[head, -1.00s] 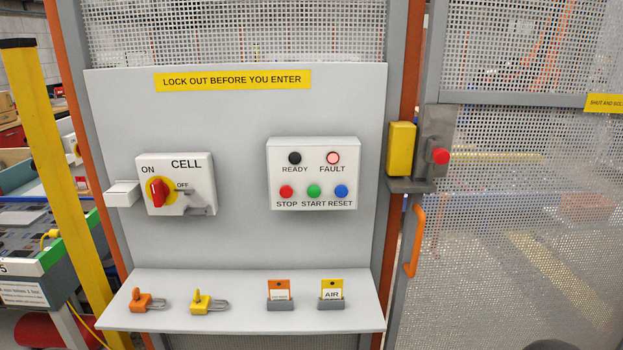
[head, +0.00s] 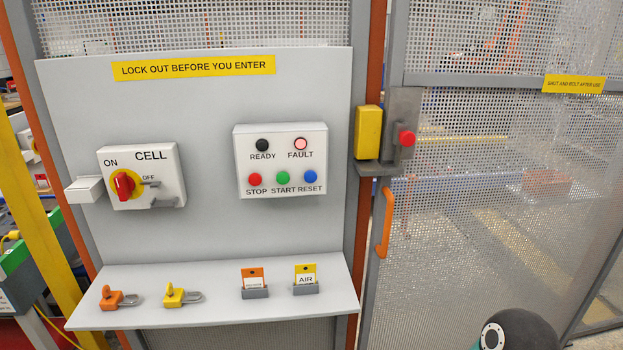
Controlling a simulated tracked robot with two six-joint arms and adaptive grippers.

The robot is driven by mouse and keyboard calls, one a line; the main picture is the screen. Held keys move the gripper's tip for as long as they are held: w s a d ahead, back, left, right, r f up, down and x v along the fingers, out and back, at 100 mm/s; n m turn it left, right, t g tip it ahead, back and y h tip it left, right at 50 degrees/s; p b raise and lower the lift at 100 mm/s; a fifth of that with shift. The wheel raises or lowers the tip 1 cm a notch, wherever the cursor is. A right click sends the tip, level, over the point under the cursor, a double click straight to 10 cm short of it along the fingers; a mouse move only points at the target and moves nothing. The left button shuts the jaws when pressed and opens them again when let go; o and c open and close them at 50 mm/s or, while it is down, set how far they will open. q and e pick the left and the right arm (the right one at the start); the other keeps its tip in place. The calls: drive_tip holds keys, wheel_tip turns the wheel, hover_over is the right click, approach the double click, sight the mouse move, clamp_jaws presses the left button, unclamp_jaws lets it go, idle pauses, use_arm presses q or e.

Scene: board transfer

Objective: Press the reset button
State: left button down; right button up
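The blue reset button (head: 310,177) sits at the right of the lower row on a white control box (head: 281,163), above the word RESET. A green start button (head: 283,178) and a red stop button (head: 255,179) are to its left. Above them are a dark ready lamp (head: 262,145) and a pale pink fault lamp (head: 301,144) with a red rim. Nothing touches the buttons. Neither gripper shows. A dark rounded part with a pale round cap, probably of my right arm, shows at the bottom right, well away from the box.
A red rotary switch (head: 124,185) marked CELL is on the panel's left. A shelf (head: 220,304) juts out below with an orange padlock (head: 114,297), a yellow padlock (head: 177,295) and two tags in holders. A mesh gate (head: 480,220) with an orange handle (head: 386,222) stands right.

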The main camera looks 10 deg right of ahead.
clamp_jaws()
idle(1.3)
